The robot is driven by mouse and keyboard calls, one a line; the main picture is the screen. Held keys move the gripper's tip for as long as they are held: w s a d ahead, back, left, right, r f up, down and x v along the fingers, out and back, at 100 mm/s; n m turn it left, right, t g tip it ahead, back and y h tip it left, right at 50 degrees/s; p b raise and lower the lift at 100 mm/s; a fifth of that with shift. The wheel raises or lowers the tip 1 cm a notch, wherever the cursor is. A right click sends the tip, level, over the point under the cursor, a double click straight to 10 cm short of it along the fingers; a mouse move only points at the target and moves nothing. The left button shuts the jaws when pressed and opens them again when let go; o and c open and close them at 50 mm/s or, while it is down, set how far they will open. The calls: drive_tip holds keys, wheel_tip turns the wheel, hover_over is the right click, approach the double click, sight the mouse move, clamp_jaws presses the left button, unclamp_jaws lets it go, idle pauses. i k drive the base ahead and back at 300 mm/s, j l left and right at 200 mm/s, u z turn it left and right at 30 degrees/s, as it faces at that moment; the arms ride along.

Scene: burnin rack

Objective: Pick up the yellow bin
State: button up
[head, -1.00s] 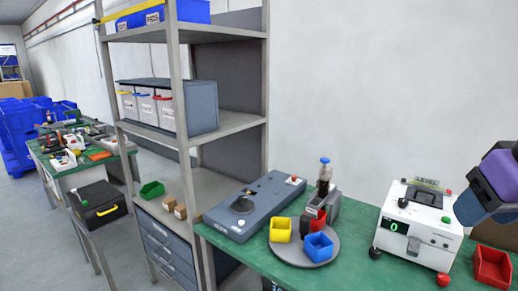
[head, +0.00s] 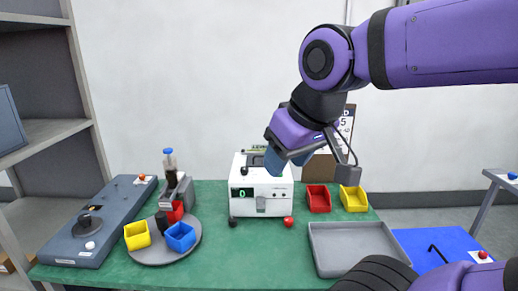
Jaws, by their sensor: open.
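One yellow bin (head: 137,235) stands on the left of a round grey plate on the green bench, beside a blue bin (head: 181,237) and a red bin (head: 175,212). Another yellow bin (head: 354,199) stands at the back right of the bench, next to a second red bin (head: 318,198). My gripper (head: 312,165) is raised over the back of the bench, in front of the white instrument and the wall. It is open, with no bin in it. The fingers are partly hard to make out. It appears close above the right yellow bin, but depth is unclear.
A white instrument (head: 262,192) stands mid-bench with a red knob in front. A grey tray (head: 322,262) lies right, beside a blue mat (head: 430,245). A dark flat device (head: 95,225) and a bottle (head: 169,160) are left. The front middle of the bench is clear.

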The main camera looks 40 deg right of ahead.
sight(354, 200)
drive_tip(key=z, duration=0.8)
